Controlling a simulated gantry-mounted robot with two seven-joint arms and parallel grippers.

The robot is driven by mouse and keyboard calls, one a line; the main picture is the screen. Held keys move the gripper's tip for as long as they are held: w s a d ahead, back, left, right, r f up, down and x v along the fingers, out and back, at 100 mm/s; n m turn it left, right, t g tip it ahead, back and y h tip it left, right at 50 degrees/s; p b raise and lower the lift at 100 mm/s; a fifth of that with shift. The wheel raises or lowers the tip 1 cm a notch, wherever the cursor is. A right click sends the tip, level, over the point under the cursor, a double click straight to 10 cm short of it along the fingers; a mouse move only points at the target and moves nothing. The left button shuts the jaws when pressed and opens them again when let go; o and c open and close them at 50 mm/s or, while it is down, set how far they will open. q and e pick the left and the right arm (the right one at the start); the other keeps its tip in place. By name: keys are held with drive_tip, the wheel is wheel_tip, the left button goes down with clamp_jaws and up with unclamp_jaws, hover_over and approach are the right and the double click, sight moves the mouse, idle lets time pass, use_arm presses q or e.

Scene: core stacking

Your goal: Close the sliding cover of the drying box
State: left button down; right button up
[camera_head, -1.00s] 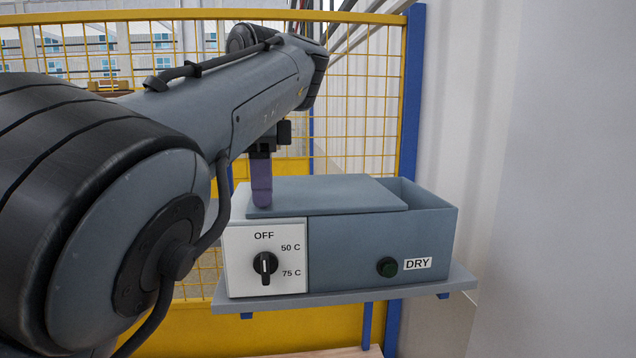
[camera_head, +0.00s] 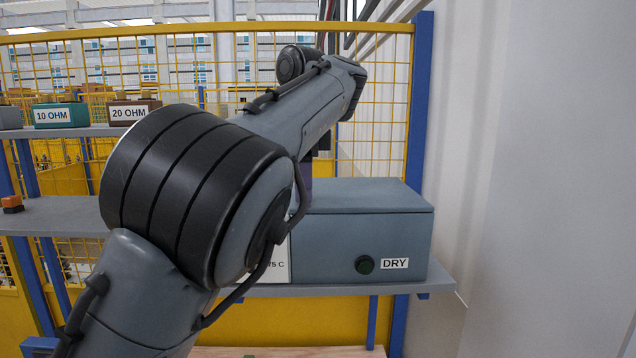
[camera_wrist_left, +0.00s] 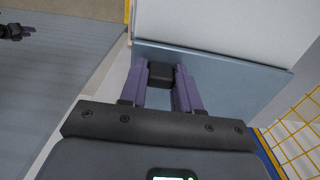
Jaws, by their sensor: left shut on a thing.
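The drying box (camera_head: 325,248) is a blue-grey box with a green button and a DRY label on its front. Its sliding cover (camera_head: 375,195) lies flat over the top and reaches the right end, with no opening visible there. The cover's left part and most of the dial panel are hidden behind my left arm. In the left wrist view my left gripper (camera_wrist_left: 160,85) has its purple fingers shut on the dark handle block (camera_wrist_left: 160,73) on the cover (camera_wrist_left: 235,85).
The box stands on a grey shelf (camera_head: 340,289) beside a white wall (camera_head: 520,180) on the right. A yellow mesh fence (camera_head: 385,120) is behind. At left, shelves hold a 10 OHM bin (camera_head: 62,116) and a 20 OHM bin (camera_head: 133,112).

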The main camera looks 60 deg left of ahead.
use_arm(q)
drive_tip(key=c, duration=1.3)
unclamp_jaws()
drive_tip(key=shift+s, duration=0.1)
drive_tip(key=o, duration=0.5)
drive_tip(key=shift+s+a, duration=0.1)
use_arm(e)
drive_tip(key=shift+s+a+f, duration=0.25)
drive_tip(key=shift+s+a, duration=0.35)
drive_tip(key=shift+a, duration=0.05)
use_arm(q)
drive_tip(key=shift+r, duration=0.5)
wheel_tip(320, 180, up, 9)
drive_tip(key=p, duration=0.5)
drive_tip(key=shift+p, duration=0.4)
drive_tip(key=shift+r, duration=0.4)
use_arm(e)
wheel_tip(320, 180, up, 6)
drive_tip(key=shift+r, duration=0.25)
